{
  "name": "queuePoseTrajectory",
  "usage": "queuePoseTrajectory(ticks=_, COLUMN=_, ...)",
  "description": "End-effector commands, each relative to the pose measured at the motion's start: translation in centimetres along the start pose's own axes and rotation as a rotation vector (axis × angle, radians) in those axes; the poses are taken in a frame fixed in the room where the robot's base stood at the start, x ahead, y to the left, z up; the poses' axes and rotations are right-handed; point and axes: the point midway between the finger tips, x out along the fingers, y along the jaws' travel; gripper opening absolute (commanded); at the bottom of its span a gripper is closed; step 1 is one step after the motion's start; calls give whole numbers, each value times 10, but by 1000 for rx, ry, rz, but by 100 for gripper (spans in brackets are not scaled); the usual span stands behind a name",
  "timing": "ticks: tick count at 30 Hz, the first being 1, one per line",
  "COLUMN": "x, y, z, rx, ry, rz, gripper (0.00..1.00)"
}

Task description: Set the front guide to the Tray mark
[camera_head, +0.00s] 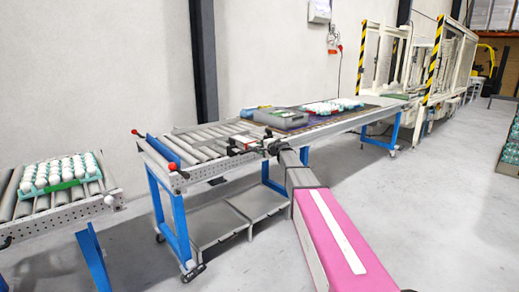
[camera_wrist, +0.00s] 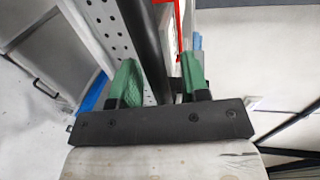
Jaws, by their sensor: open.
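My gripper (camera_wrist: 158,78) has two green fingertips that stand apart in the wrist view. A long dark bar (camera_wrist: 145,40), which looks like the front guide, runs between them; I see no clear grip on it. A perforated light side rail (camera_wrist: 103,25) lies left of the bar, and a red strip (camera_wrist: 180,20) lies right of it. In the head view my gripper (camera_head: 268,146) is at the front edge of the roller conveyor (camera_head: 190,173), beside a small red-and-white part (camera_head: 242,143). The arm hides part of this area. No Tray mark can be read.
Red knobs (camera_head: 172,166) sit at the conveyor's left end. A grey box (camera_head: 278,118) and egg trays (camera_head: 330,107) stand farther along the line. Another conveyor (camera_head: 60,218) with a green egg tray (camera_head: 62,186) is at left.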

Motion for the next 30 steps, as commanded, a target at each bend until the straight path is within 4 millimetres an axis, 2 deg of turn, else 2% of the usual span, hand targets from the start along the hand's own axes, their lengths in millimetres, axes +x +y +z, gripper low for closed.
queuePoseTrajectory(ticks=12, x=-75, y=1, z=2, rx=-1, ry=1, rz=1, gripper=42)
queuePoseTrajectory(ticks=15, x=-89, y=1, z=1, rx=-1, ry=1, rz=2, gripper=42)
queuePoseTrajectory(ticks=19, x=-97, y=1, z=1, rx=-1, ry=-1, rz=2, gripper=42)
queuePoseTrajectory(ticks=27, x=-97, y=1, z=0, rx=-1, ry=-1, rz=2, gripper=42)
queuePoseTrajectory(ticks=30, x=-100, y=7, z=5, rx=-14, ry=-8, rz=17, gripper=42)
